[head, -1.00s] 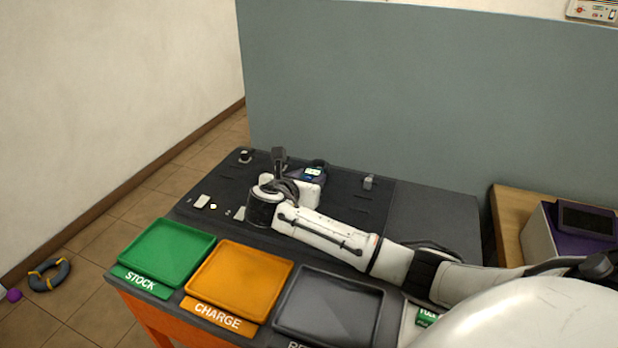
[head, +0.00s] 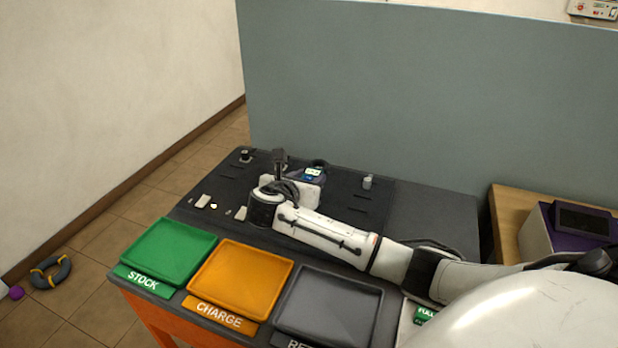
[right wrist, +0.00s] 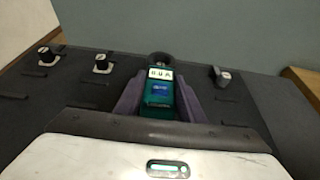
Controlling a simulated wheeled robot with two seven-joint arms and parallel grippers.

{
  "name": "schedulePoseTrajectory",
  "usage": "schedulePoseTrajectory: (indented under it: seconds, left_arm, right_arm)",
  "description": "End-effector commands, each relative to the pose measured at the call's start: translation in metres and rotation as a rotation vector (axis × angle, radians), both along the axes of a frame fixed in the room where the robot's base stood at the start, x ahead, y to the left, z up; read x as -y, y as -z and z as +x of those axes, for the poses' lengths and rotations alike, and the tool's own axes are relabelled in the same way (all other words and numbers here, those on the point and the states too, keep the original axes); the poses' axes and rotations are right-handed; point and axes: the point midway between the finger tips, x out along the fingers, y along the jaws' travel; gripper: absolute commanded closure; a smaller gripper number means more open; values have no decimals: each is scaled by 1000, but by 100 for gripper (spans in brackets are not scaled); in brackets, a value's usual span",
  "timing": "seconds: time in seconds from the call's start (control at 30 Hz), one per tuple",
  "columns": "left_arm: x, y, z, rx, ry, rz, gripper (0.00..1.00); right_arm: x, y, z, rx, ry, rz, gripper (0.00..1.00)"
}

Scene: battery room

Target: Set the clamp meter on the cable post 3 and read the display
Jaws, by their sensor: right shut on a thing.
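The clamp meter (head: 313,174) is green and dark with a small lit display and a dark ring jaw at its far end. It also shows in the right wrist view (right wrist: 158,93). My right gripper (right wrist: 160,85) is shut on it, a purple-grey finger at each side. In the head view the gripper (head: 306,184) is over the dark board, its fingers mostly hidden. The display characters are too small to read surely. I cannot tell whether the ring is around a post; no post shows inside it. My left gripper is not in view.
Capped posts stand at the board's left (right wrist: 48,56), left of the meter (right wrist: 102,64) and right of it (right wrist: 222,76). Green (head: 124,258), orange (head: 190,285) and grey (head: 279,320) trays line the front edge. A blue-grey panel (head: 420,100) stands behind.

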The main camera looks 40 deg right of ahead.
Motion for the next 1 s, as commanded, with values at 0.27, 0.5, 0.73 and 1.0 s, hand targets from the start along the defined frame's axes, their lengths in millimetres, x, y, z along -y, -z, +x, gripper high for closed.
schedulePoseTrajectory:
  seconds: [0.27,0.5,0.73,1.0]
  left_arm:
    - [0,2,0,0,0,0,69]
    - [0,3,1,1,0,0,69]
    - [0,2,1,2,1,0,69]
    - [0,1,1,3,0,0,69]
  right_arm:
    - [0,5,0,1,0,-2,93]
    - [0,10,0,2,0,-1,93]
    - [0,10,0,1,0,0,56]
    - [-7,8,-2,0,-3,1,56]
